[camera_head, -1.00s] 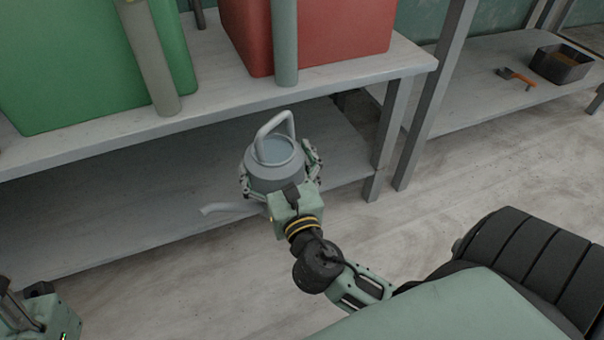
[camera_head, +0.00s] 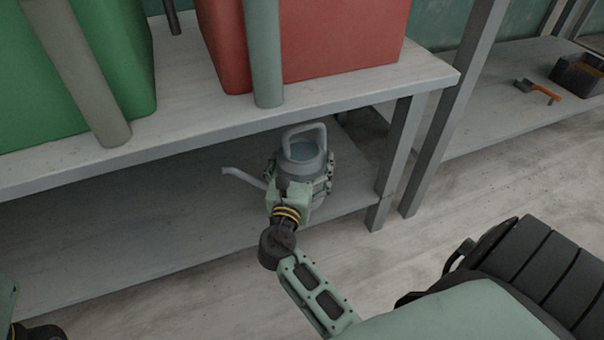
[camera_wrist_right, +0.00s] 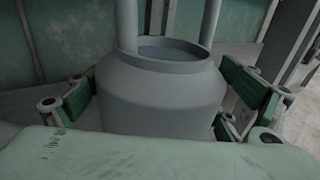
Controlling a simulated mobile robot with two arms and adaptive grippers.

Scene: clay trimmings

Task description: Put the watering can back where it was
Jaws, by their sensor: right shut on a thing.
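The grey watering can (camera_head: 303,160) has a tall loop handle on top and a thin spout pointing left. It is upright at the lower shelf (camera_head: 150,215), under the front edge of the upper shelf. My right gripper (camera_head: 302,180) is shut around the can's body, with fingers on both sides. In the right wrist view the can (camera_wrist_right: 160,95) fills the space between the green finger pads. The can's base is hidden, so I cannot tell whether it touches the shelf. Only a bit of my left arm shows at the lower left; its fingers are not visible.
The upper shelf (camera_head: 190,140) carries a green bin (camera_head: 80,80) and a red bin (camera_head: 330,45). A grey shelf leg (camera_head: 398,165) stands right of the can. A second shelf at the right holds a dark tray (camera_head: 578,75) and an orange-handled tool (camera_head: 540,90). The lower shelf's left side is clear.

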